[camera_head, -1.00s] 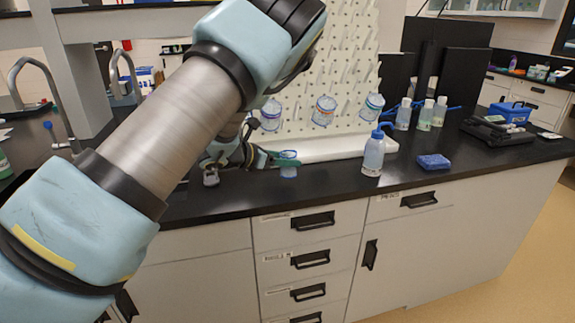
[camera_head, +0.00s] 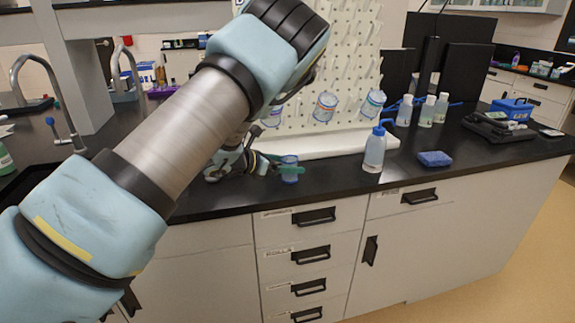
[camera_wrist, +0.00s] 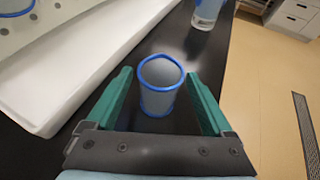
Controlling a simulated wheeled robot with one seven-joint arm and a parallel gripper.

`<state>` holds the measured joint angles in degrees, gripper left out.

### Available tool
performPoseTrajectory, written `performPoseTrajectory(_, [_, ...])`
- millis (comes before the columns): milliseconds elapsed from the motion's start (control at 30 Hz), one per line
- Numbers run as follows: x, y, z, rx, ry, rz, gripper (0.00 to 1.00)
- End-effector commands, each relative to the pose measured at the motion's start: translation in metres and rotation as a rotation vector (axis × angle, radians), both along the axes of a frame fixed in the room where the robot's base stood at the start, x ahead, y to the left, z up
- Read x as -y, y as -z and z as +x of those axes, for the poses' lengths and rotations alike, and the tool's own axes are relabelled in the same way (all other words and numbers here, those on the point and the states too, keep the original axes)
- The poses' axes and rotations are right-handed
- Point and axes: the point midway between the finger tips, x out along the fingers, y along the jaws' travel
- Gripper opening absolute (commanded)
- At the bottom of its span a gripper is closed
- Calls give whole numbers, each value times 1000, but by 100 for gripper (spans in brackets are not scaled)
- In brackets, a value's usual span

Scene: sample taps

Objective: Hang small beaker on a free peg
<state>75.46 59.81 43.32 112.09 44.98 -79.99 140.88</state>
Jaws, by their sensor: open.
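The small beaker (camera_wrist: 159,102), clear with a blue rim, stands upright on the black counter (camera_head: 330,174). In the head view the beaker (camera_head: 289,170) is at the counter's front part, below the pegboard (camera_head: 331,80). My gripper (camera_wrist: 160,88) is open, with one green finger on each side of the beaker and a visible gap on both sides. In the head view my gripper (camera_head: 274,165) shows low beside the beaker, partly hidden by my arm. Other pegs there look bare.
A white tray (camera_wrist: 90,60) lies along the board's foot, close to my gripper. A wash bottle (camera_head: 374,152) with a blue cap stands right of the beaker. A blue sponge (camera_head: 434,158) and several bottles (camera_head: 428,112) are farther right.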

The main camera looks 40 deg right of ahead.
Motion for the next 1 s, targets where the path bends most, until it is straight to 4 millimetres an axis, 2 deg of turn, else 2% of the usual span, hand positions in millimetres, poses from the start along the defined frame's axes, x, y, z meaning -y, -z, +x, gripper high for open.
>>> performPoseTrajectory(267, [-3, -4, 1, 0, -1, 0, 86])
performPoseTrajectory(367, [-17, -8, 1, 0, -3, -1, 86])
performPoseTrajectory(700, [-82, -35, -1, -1, -4, -2, 86])
performPoseTrajectory(833, [-99, -43, -1, 1, -3, -1, 86])
performPoseTrajectory(1000, [-110, -48, -2, 0, 0, -1, 86])
